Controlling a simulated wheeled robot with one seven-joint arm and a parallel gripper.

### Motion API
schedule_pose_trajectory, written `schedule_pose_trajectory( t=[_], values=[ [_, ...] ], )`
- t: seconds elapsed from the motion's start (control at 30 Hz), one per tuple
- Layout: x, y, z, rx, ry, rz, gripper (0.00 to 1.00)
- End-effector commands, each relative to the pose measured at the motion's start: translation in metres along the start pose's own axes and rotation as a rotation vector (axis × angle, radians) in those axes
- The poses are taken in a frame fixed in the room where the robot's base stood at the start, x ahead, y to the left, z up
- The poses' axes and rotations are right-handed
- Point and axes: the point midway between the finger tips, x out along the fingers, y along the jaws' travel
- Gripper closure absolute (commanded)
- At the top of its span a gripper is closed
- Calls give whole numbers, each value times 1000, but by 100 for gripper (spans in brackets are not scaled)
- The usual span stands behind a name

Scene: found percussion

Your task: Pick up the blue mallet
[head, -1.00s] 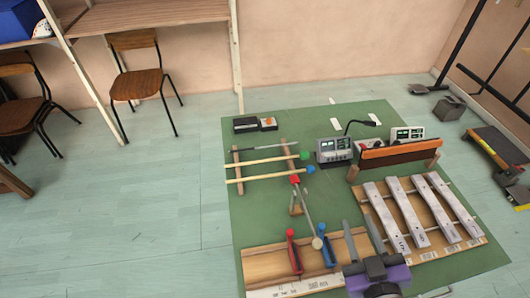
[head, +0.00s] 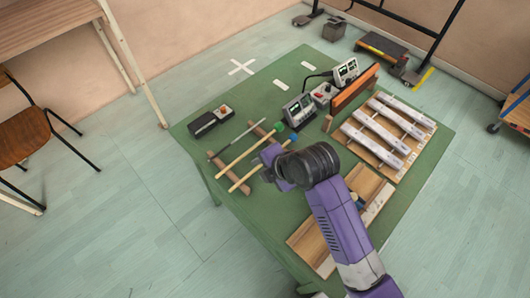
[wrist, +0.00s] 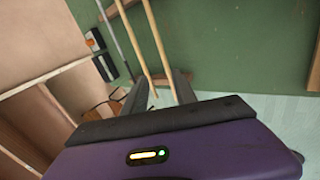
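The blue mallet (head: 245,178) lies on a wooden rack on the green mat, its blue head at the right end. It is the nearest of the parallel sticks. My gripper (wrist: 160,80) is open and empty, fingers pointing at the sticks. In the head view my purple wrist covers part of the blue mallet's shaft, and the fingertips are hidden. In the wrist view two pale wooden shafts run between or near the fingers; the right one (wrist: 152,35) appears to be the blue mallet's. The mallet heads are outside the wrist view. I cannot tell whether a finger touches a shaft.
A green-headed mallet (head: 245,152) lies close alongside, with a dark thin stick (head: 228,143) beyond it. A black box (head: 203,125) lies behind. Meters (head: 298,108) and a bar instrument (head: 372,138) stand to the right. A wooden tray (head: 305,243) lies in front, partly behind my arm.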

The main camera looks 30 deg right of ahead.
Motion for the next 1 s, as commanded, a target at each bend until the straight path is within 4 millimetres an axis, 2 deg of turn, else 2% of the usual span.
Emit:
schedule_pose_trajectory(
  t=[0.1,0.27,0.57,0.8,1.0],
  values=[
    [0,-7,-2,-62,7,-28,67],
    [7,-8,-1,-94,8,-30,67],
    [36,-9,-1,-91,7,-31,67],
    [67,-11,0,-91,7,-30,67],
    [78,-11,0,-91,6,-27,67]
  ],
)
